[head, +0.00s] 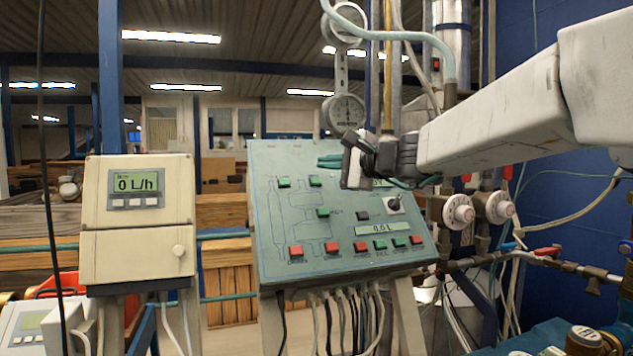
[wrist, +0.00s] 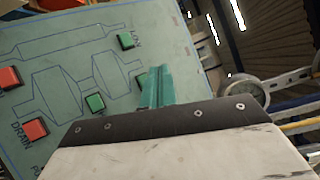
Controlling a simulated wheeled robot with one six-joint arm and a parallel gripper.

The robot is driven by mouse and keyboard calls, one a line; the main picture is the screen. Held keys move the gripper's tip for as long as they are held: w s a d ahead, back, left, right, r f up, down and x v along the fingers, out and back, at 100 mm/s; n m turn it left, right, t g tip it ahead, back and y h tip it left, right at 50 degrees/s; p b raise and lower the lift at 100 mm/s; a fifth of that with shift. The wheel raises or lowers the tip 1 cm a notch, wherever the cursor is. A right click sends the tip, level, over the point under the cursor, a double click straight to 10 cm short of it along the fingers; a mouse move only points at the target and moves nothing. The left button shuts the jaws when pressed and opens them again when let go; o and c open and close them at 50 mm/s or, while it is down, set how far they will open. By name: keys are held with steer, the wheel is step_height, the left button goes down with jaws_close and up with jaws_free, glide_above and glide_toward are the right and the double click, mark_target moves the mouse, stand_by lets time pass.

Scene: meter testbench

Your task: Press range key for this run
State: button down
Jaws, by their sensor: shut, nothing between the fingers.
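The sloped green control panel (head: 265,225) stands in the middle of the head view. Its bottom row holds red keys (head: 331,247) and green keys (head: 380,245); I cannot read which one is the range key. Green keys (head: 284,183) and a dark key (head: 362,216) sit higher up. A lower display (head: 385,230) reads 0.0 L; an upper display is partly hidden by my gripper. My gripper (head: 329,161) is shut and empty, its teal fingertips in front of the panel's upper part. In the wrist view the fingertips (wrist: 157,88) partly cover a green key (wrist: 141,82); contact cannot be told.
A cream meter box (head: 138,215) at left reads 0 L/h and has small grey keys below its display. A selector knob (head: 393,204) is on the panel's right. A round gauge (head: 345,112) and pipes with valves (head: 459,212) stand behind and right.

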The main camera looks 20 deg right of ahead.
mark_target(306, 175)
steer(key=shift+w+f, duration=1.15)
steer(key=shift+w, duration=0.1)
stand_by(1.2)
steer(key=shift+w+f, duration=0.3)
steer(key=shift+w, duration=0.05)
steer(key=shift+w+f, duration=0.2)
steer(key=shift+w, duration=0.05)
stand_by(0.7)
steer(key=shift+s, duration=0.1)
steer(key=shift+s+r, duration=0.5)
stand_by(0.3)
steer(key=shift+s+r, duration=1.65)
steer(key=shift+s, duration=0.2)
